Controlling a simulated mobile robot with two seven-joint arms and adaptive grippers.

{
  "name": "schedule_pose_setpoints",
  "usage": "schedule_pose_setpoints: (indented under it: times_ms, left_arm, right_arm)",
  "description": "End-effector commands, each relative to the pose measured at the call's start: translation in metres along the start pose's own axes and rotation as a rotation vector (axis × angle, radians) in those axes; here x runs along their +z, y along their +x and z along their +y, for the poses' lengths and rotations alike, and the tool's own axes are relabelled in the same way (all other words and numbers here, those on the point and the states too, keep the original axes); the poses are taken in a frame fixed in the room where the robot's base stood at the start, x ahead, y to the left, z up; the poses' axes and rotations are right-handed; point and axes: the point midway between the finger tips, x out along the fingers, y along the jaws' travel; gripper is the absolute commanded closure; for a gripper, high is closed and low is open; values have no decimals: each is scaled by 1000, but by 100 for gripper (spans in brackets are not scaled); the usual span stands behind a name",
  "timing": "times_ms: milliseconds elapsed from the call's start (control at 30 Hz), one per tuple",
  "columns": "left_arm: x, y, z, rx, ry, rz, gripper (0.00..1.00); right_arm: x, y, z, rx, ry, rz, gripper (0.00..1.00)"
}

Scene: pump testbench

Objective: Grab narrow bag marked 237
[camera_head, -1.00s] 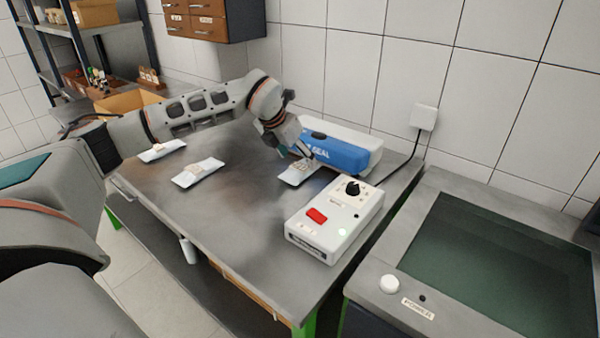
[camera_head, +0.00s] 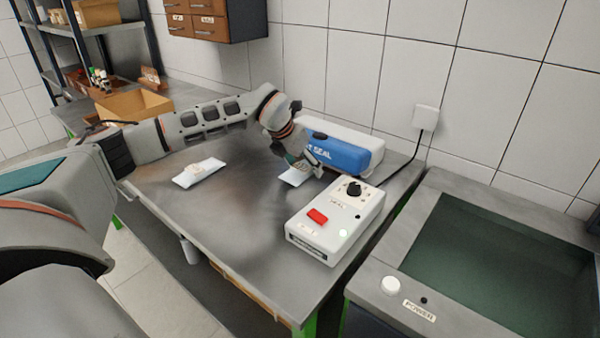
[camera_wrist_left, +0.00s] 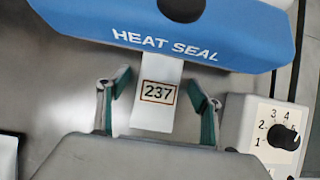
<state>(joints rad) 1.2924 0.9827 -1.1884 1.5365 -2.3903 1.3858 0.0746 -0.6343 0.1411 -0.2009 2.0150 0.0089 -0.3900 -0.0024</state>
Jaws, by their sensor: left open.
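The narrow white bag marked 237 (camera_wrist_left: 157,112) lies on the table just in front of the blue heat sealer, its upper end reaching the sealer's edge in the left wrist view. It also shows partly in the head view (camera_head: 292,176), where my gripper hides some of it. My left gripper (camera_wrist_left: 158,88) is open, with one finger on each side of the bag and clear gaps between. In the head view my left gripper (camera_head: 303,165) is over the bag beside the sealer. My right gripper is not in view.
The blue and white heat sealer (camera_head: 345,155) stands directly behind the bag. A white control box (camera_head: 335,222) with a knob and red switch is close on the right. Another white bag (camera_head: 198,173) lies further left. The table's middle is clear.

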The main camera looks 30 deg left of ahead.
Motion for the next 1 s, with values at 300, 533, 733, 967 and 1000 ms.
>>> schedule_pose_setpoints:
  times_ms: [300,533,733,967,1000]
  left_arm:
    - [-1,2,0,0,0,1,35]
    - [-1,1,0,0,0,1,81]
    - [0,1,0,0,0,-1,85]
    - [1,-1,0,0,-1,-1,85]
    - [2,-2,0,0,-1,-1,85]
  right_arm:
    - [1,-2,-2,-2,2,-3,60]
    - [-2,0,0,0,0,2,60]
    - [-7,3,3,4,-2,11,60]
    - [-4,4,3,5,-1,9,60]
    - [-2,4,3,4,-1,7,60]
